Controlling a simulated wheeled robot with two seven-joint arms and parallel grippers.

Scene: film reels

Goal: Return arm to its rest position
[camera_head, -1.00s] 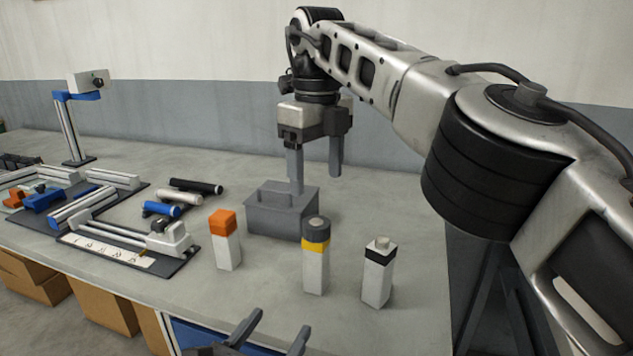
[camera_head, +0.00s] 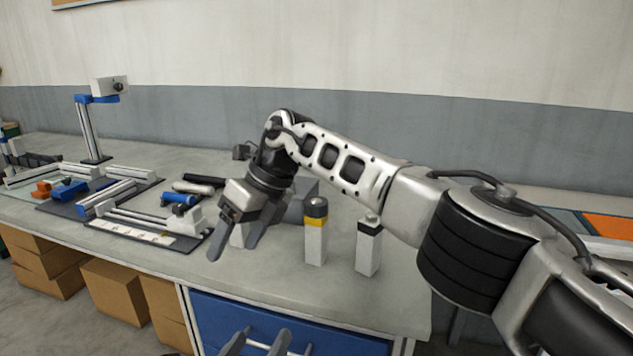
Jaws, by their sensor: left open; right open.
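My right gripper (camera_head: 234,246) is open and empty. My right arm reaches in from the right. My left gripper (camera_head: 262,343) is open at the bottom edge, low in front of the blue drawer; only its fingers show. A grey box (camera_head: 303,197) stands behind my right gripper and arm, partly hidden.
A white block with a yellow band (camera_head: 316,241) and one with a black band (camera_head: 368,250) stand upright right of my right gripper. Rail fixtures (camera_head: 150,225) and several small cylinders (camera_head: 192,188) lie left. Cardboard boxes (camera_head: 115,293) sit below the bench; a blue drawer (camera_head: 225,313) faces front.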

